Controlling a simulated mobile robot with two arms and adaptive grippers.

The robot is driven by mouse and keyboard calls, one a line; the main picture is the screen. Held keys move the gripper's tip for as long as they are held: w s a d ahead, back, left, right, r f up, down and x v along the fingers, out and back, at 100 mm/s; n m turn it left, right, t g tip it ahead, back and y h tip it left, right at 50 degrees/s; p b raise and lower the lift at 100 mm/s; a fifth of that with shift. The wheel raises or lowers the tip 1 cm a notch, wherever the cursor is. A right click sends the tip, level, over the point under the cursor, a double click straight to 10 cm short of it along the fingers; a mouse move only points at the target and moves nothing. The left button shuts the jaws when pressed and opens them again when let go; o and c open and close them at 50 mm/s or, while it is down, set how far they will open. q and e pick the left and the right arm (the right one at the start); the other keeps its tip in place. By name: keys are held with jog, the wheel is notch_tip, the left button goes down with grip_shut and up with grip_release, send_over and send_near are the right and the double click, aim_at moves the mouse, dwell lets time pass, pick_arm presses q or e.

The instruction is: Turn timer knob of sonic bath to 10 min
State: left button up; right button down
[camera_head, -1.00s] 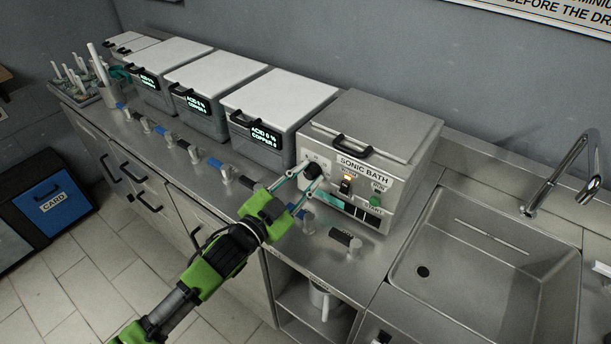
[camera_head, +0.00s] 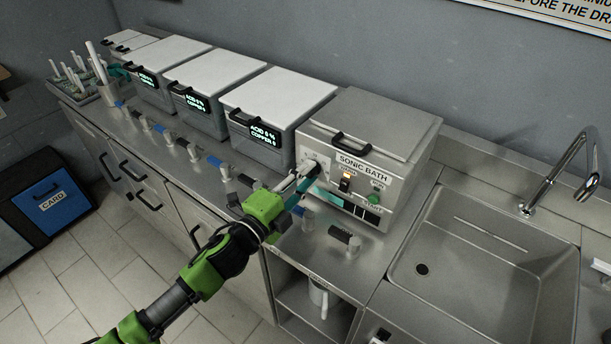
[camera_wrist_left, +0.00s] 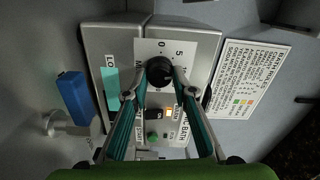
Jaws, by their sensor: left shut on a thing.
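The sonic bath (camera_head: 368,135) is a steel box with a lid and black handle on the counter, left of the sink. Its black timer knob (camera_wrist_left: 159,72) shows in the left wrist view on a white dial plate (camera_wrist_left: 153,50), with the marks 0 and 5 readable. My left gripper (camera_head: 310,170) is shut on the knob, one teal finger on each side. Which mark the knob points to cannot be told. My right gripper is in neither view.
A lit orange switch (camera_head: 347,176) and a green button (camera_head: 373,198) sit right of the dial. Several white-lidded acid tanks (camera_head: 278,100) stand to the left. Small valves, one a black-handled valve (camera_head: 346,238), line the counter's front edge. The sink (camera_head: 470,250) is empty.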

pick_arm(q)
jog(key=shift+m, duration=0.6)
jog(key=o, duration=1.1)
jog(key=v, duration=1.2)
